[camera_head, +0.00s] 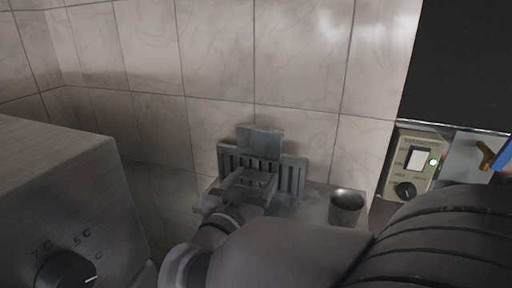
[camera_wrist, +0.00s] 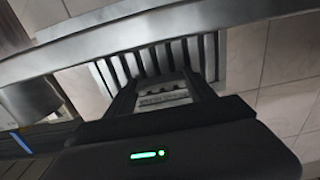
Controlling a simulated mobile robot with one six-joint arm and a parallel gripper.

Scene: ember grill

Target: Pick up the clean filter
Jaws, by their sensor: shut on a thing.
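The clean filter (camera_head: 291,176) is a grey metal panel with upright slats. In the head view it stands near the tiled wall, above a grey ledge, with a flat grey plate (camera_head: 260,142) showing above its top edge. My gripper (camera_head: 255,180) is in front of the filter's middle, its two fingers reaching to it. In the wrist view, the fingers (camera_wrist: 165,92) are shut on the filter, whose slats (camera_wrist: 210,55) show beyond and beside them. A small ribbed piece shows between the fingers. The exact contact is partly hidden.
A metal cup (camera_head: 346,207) stands right of the filter on the ledge (camera_head: 315,203). A large steel box with a knob (camera_head: 66,272) fills the left. A control panel (camera_head: 412,165) with a green light is on the right. My arm covers the lower middle.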

